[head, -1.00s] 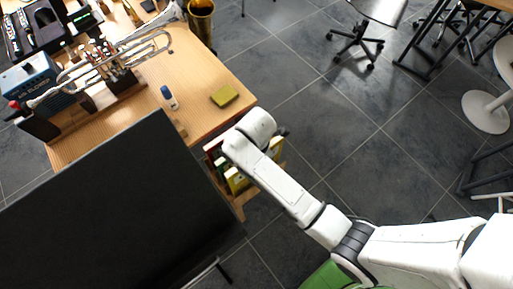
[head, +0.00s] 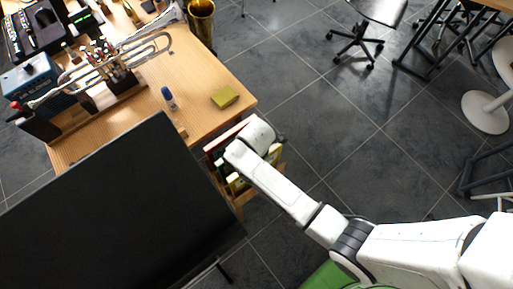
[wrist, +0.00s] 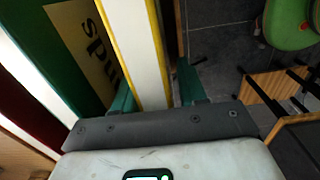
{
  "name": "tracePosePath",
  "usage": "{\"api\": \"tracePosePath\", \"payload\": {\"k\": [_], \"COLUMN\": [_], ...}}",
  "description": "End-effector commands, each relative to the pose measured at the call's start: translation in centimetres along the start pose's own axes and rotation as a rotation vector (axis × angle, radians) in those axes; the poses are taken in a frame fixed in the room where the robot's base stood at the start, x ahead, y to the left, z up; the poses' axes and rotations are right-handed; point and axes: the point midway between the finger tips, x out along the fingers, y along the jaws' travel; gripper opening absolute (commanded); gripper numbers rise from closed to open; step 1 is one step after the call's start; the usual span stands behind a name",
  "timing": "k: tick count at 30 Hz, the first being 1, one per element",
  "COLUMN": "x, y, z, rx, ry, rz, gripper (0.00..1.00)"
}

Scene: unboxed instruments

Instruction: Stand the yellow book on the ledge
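The yellow book, with yellow cover edges and white pages (wrist: 132,40), stands upright between my gripper's two green fingers (wrist: 157,92) in the wrist view. The left finger is close against it; a narrow dark gap shows at the right finger. In the head view my gripper is mostly hidden by my white wrist, over a small wooden rack (head: 240,198) of books at the table's side. Yellow book edges (head: 274,152) show beside the wrist there. I cannot tell which wooden surface is the ledge.
A green book with a yellow label (wrist: 85,45) stands left of the yellow book. The wooden table (head: 205,75) carries a yellow-green block (head: 224,96), a blue-capped bottle (head: 168,97) and instruments. A large black panel (head: 110,205) blocks the left foreground.

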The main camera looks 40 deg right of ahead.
Motion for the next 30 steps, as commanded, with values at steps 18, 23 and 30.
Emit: {"api": "tracePosePath", "payload": {"k": [18,23,30], "x": [-1.7,-4.7,-9.1], "y": [0.1,-0.1,-0.2], "z": [0.0,0.2,0.3], "rx": [0.0,0.0,0.0], "ry": [0.001,0.001,0.0], "rz": [0.005,0.005,0.003], "gripper": [0.53,0.53,0.53]}}
